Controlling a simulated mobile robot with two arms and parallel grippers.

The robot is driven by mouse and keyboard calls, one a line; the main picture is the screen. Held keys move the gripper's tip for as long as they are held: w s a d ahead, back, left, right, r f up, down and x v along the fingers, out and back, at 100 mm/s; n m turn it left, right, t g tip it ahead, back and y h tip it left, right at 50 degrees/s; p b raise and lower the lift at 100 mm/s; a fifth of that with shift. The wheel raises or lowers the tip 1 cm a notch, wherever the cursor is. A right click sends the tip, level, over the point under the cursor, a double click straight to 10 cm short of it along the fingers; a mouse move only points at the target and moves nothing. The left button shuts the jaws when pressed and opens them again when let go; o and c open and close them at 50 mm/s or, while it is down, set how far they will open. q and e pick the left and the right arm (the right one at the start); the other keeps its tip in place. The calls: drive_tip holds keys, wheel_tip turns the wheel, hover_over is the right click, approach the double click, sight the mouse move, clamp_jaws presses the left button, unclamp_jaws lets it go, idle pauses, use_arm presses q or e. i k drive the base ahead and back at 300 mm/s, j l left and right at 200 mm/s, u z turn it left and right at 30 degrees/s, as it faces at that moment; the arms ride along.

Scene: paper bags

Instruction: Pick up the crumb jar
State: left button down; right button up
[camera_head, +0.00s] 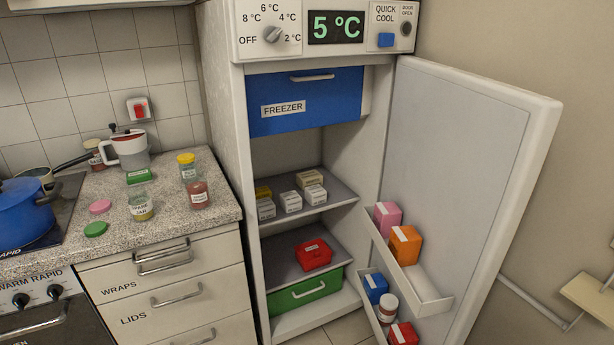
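Several small jars stand on the speckled counter (170,225). An open glass jar (142,208) with yellowish contents and a white label stands near the front edge. A jar with a yellow lid (187,166) stands behind it to the right, and a jar with red contents (198,193) stands to its right. The labels are too small to read surely, so I cannot tell for certain which one is the crumb jar. Neither of my grippers is in view.
A pink lid (100,207) and a green lid (96,229) lie left of the open jar. A blue pot (25,210) is on the hob. The fridge door (470,130) hangs open to the right.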

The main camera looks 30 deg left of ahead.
sight(197, 189)
drive_tip(key=i+j+u, duration=0.1)
drive_tip(key=u, duration=0.9)
drive_tip(key=k+u, duration=0.1)
drive_tip(key=k+l, duration=0.05)
